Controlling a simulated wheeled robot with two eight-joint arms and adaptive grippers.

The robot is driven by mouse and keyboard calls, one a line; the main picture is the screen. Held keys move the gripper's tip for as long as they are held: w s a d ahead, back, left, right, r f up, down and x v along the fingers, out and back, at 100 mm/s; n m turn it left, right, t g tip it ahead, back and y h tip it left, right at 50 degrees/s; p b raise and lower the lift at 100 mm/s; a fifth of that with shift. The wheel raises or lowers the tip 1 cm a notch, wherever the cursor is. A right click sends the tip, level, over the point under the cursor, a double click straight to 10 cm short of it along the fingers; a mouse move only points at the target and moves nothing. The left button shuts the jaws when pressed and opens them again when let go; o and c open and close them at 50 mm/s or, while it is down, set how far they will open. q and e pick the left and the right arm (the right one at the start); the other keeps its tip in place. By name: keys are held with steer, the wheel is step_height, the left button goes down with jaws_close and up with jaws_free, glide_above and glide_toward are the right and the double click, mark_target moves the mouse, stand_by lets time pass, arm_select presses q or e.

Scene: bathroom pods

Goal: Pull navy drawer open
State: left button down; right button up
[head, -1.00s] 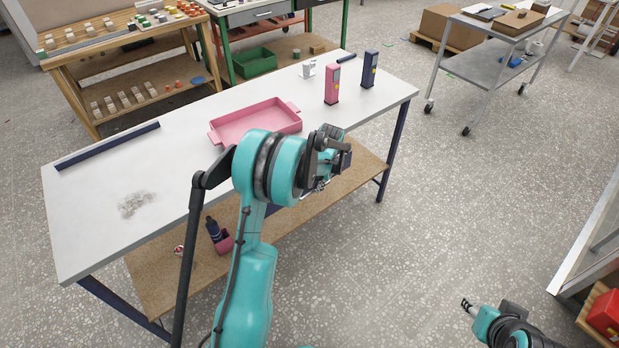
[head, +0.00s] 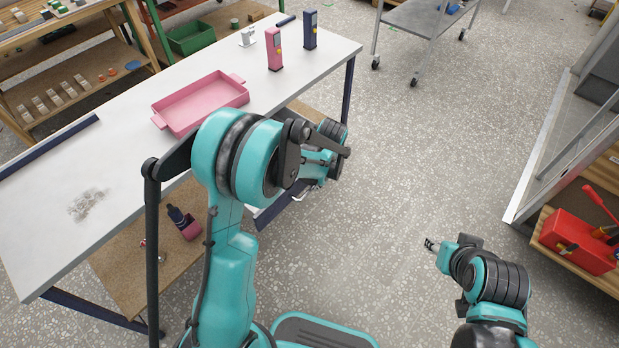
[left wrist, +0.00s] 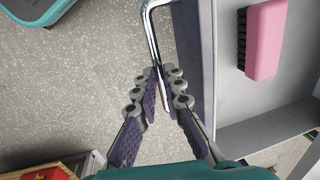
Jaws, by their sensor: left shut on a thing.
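The navy drawer (head: 272,212) sticks out from under the front of the white workbench, partly hidden by my left arm. In the left wrist view its navy front (left wrist: 188,32) and grey inside show, so it stands open. A pink brush with dark bristles (left wrist: 264,40) lies inside. My left gripper (head: 308,190) is at the drawer front. In the left wrist view the left gripper (left wrist: 163,84) has its fingers closed on the chrome bar handle (left wrist: 151,32). My right gripper (head: 430,244) is over bare floor, away from the drawer; its fingers are too small to judge.
A pink tray (head: 203,103), a pink dispenser (head: 274,48) and a navy dispenser (head: 310,30) stand on the workbench (head: 130,150). The floor between is clear.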

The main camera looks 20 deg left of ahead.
stand_by(0.3)
arm_select(q)
steer(key=c, duration=1.6)
jaws_free()
step_height(320, 180, up, 12)
steer(key=d, duration=0.2)
steer(key=shift+s, duration=0.4)
steer(key=shift+d+f, duration=0.1)
